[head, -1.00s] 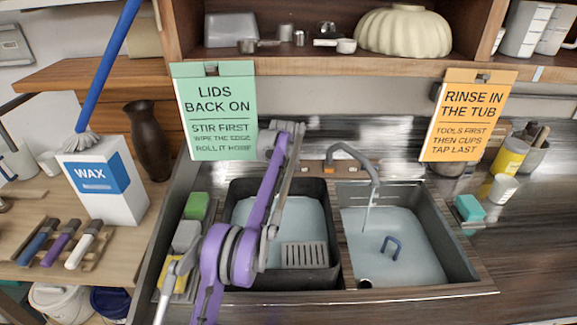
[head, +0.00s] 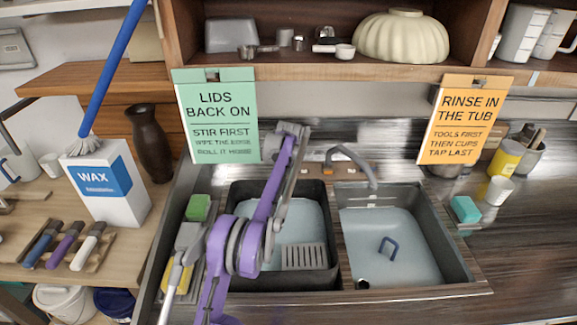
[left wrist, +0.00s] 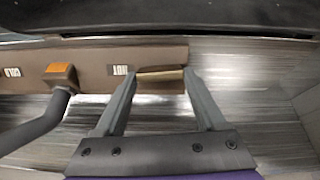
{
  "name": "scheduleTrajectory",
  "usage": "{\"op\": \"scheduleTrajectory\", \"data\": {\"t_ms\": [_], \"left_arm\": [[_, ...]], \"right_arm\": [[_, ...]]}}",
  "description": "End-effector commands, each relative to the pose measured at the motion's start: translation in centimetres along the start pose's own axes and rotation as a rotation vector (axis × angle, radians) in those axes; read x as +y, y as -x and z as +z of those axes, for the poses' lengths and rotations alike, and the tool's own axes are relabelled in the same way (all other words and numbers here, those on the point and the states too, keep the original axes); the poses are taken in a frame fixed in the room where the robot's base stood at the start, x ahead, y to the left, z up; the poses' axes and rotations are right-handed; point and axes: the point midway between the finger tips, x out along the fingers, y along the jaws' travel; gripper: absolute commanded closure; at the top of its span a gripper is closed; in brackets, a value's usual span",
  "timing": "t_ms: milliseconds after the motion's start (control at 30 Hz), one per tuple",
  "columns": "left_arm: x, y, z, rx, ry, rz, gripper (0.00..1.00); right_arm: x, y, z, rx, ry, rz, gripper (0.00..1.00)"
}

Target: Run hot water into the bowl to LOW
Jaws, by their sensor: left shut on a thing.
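The right sink basin (head: 447,240), the bowl under the grey spout (head: 362,162), holds pale blue water with a dark blue handle-shaped thing (head: 389,247) in it. No stream shows below the spout. In the left wrist view, my left gripper (left wrist: 160,74) is shut on a tan tap control (left wrist: 160,75) beside the HOT label (left wrist: 122,70) on the brown panel (left wrist: 95,55). An orange block (left wrist: 61,73) and the COLD label (left wrist: 12,72) are further left. In the head view my purple arm hides the gripper's tips. My right gripper is not in view. I cannot make out a LOW mark.
The left basin (head: 325,270) holds water and a slotted grey piece (head: 303,256). A green sign (head: 217,115) and an orange sign (head: 464,120) hang from the shelf above. Sponges (head: 198,207) lie left of the sink; a teal block (head: 465,209) and cups stand right.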

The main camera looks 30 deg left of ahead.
Motion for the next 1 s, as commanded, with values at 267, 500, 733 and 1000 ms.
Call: {"op": "scheduleTrajectory", "data": {"t_ms": [267,500,733,1000], "left_arm": [[0.08,0.06,-0.10,0.003,-0.085,-0.015,0.83],[0.06,0.01,-0.06,0.003,-0.100,-0.018,0.83],[0.06,0.00,-0.05,0.003,-0.100,-0.018,0.26],[0.06,-0.01,-0.02,0.002,-0.098,-0.018,0.00]], "right_arm": [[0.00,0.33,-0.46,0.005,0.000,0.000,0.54],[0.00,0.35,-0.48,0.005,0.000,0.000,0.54],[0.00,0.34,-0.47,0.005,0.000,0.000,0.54],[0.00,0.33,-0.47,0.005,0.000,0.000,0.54]]}}
